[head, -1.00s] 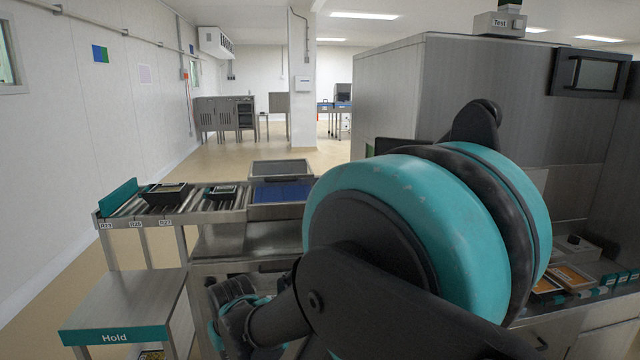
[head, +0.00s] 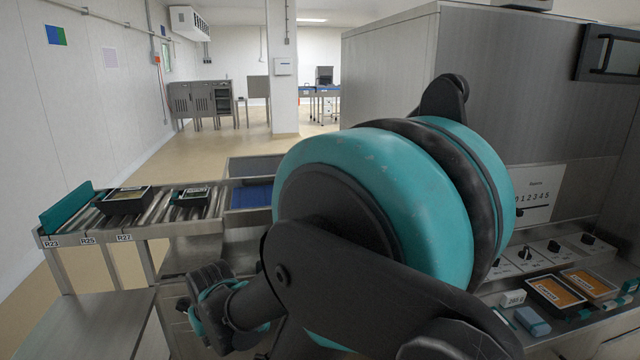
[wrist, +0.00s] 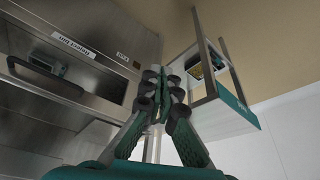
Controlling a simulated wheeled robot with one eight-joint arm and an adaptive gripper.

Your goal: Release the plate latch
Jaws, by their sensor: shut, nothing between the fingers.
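My gripper (wrist: 163,76) is in the middle of the wrist view, with its dark green fingers together and nothing between them. I cannot pick out the plate latch in either view. The large steel machine (head: 405,75) stands at the right in the head view, partly hidden behind my arm. In the wrist view, a steel front (wrist: 85,45) with a dark handle (wrist: 45,68) and a label is at the left, apart from the fingers. My gripper's fingertips cannot be made out in the head view.
A roller conveyor (head: 150,222) carrying dark trays stands at the left, beside a blue-bottomed bin (head: 252,196). A control panel (head: 550,250) with knobs and orange-filled trays (head: 555,293) is at the right. A steel stand (wrist: 222,100) shows in the wrist view. Open floor lies behind the conveyor.

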